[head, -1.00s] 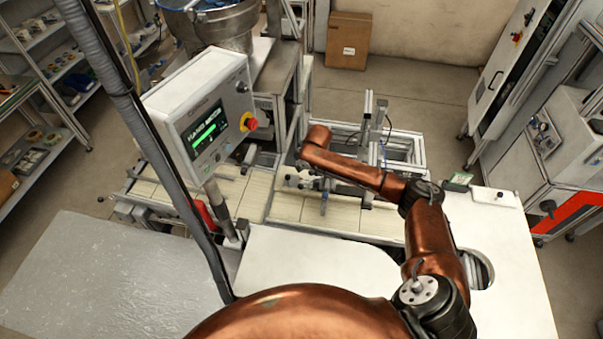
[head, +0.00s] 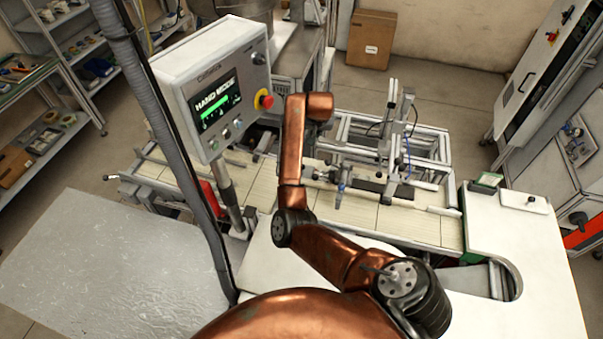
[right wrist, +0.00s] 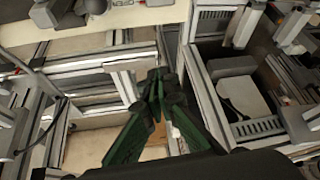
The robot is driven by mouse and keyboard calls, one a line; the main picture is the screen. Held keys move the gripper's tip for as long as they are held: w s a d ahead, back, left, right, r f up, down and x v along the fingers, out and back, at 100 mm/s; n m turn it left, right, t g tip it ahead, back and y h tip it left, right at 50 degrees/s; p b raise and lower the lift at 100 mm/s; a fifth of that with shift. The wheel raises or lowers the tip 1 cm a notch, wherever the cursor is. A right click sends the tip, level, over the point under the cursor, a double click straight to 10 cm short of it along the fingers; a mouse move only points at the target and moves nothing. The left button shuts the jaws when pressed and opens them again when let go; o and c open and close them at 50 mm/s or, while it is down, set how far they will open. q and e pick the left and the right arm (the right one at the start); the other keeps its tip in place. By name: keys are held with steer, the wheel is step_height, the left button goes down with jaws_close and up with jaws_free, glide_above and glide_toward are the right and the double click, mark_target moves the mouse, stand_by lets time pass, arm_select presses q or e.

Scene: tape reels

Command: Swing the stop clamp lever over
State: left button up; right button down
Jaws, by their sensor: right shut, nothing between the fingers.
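My left gripper is not in view.
A control panel (head: 215,97) reading HAND MODE stands left of my forearm. Upright posts (head: 388,120) rise behind the conveyor. A white table (head: 535,235) is at right. A cardboard box (head: 372,40) stands by the wall.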

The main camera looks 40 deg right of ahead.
steer(key=g, duration=0.2)
glide_above(322, 174)
steer(key=w+a, duration=0.1)
steer(key=w, duration=0.2)
step_height(322, 174, down, 6)
steer(key=shift+y, duration=0.4)
step_height(322, 174, down, 10)
steer(key=shift+r+p, duration=0.2)
steer(key=shift+p, duration=0.8)
steer(key=shift+s+a, duration=0.4)
steer(key=shift+s, duration=0.05)
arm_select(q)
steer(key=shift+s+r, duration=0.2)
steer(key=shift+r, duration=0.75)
arm_select(e)
steer(key=shift+f, duration=0.15)
